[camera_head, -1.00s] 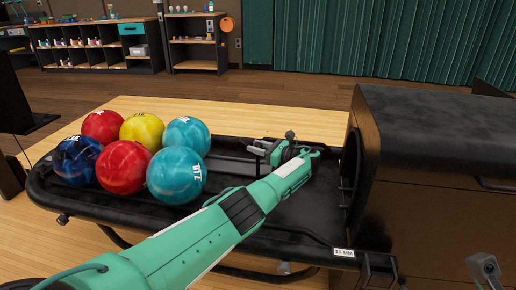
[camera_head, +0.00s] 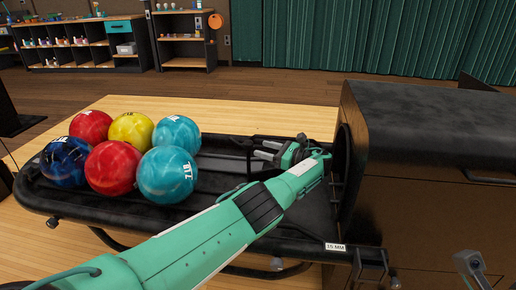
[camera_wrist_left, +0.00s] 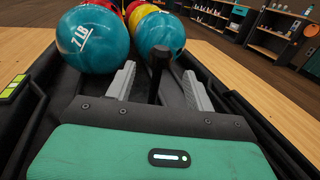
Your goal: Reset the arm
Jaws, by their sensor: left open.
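My left gripper (camera_head: 262,149) is open and empty, held over the black ball-return tray (camera_head: 215,213), right of the balls and left of the housing opening. In the left wrist view its two grey fingers (camera_wrist_left: 160,88) stand apart and point toward the balls. The near turquoise ball (camera_head: 168,174), marked 7 LB, is closest to the gripper and apart from it. It also shows in the left wrist view (camera_wrist_left: 90,40). Part of what looks like my right gripper (camera_head: 470,265) shows at the bottom right corner; its jaws cannot be made out.
Several red, yellow, turquoise and dark blue balls (camera_head: 111,168) fill the tray's left half. A black and brown ball-return housing (camera_head: 430,130) stands close on the right. Shelves (camera_head: 85,52) and a green curtain (camera_head: 350,35) are far behind. Open wooden floor lies behind the tray.

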